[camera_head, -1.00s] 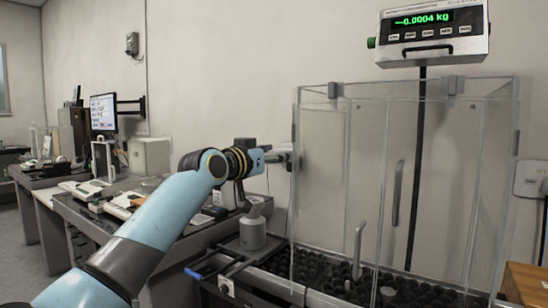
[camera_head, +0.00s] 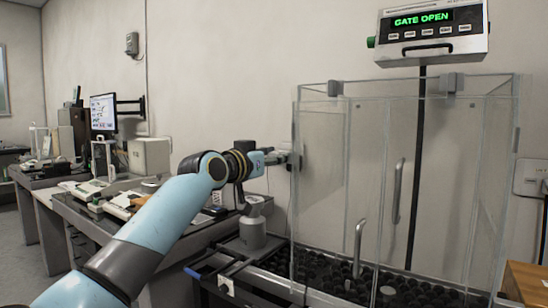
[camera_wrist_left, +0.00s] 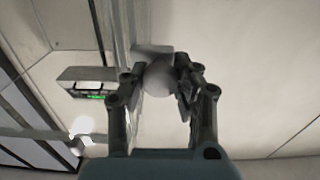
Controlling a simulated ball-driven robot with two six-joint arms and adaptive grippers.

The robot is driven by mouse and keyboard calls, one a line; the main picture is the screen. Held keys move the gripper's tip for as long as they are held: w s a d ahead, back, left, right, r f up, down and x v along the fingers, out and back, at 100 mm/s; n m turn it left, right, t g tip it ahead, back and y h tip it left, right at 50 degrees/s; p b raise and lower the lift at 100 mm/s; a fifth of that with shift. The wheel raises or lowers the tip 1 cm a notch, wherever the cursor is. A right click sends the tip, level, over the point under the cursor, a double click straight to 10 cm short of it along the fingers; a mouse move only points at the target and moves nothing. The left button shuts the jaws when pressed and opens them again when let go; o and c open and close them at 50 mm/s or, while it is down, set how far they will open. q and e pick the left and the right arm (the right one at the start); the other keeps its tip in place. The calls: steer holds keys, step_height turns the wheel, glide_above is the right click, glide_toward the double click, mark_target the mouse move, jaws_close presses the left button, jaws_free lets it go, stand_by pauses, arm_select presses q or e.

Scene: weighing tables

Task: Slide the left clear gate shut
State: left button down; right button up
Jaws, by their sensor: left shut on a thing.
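The clear gate (camera_head: 318,195) is the left side panel of a tall transparent enclosure on the right of the head view. My left gripper (camera_head: 287,158) is at its left edge, at about mid height. In the left wrist view my left gripper (camera_wrist_left: 165,82) is shut on a pale, rounded grey handle (camera_wrist_left: 157,78). The fingers partly hide this handle. How wide the gate stands open cannot be told through the clear panels. My right gripper is not in view.
Two other grey bar handles (camera_head: 358,248) show on or through the clear panels. Dark round pieces (camera_head: 330,278) cover the enclosure's floor. A grey pot-like object (camera_head: 253,232) stands just left of the enclosure. A bench with instruments (camera_head: 110,190) runs along the left wall.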

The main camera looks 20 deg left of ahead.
arm_select(q)
step_height(320, 180, down, 25)
steer(key=b, duration=1.7)
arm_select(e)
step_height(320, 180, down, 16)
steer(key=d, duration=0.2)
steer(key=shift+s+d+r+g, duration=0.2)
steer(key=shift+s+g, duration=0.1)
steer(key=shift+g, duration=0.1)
arm_select(q)
steer(key=c, duration=1.3)
jaws_free()
steer(key=shift+o, duration=0.4)
steer(key=shift+r, duration=0.15)
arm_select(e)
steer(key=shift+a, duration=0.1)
arm_select(q)
steer(key=s+a, duration=0.2)
steer(key=s, duration=1)
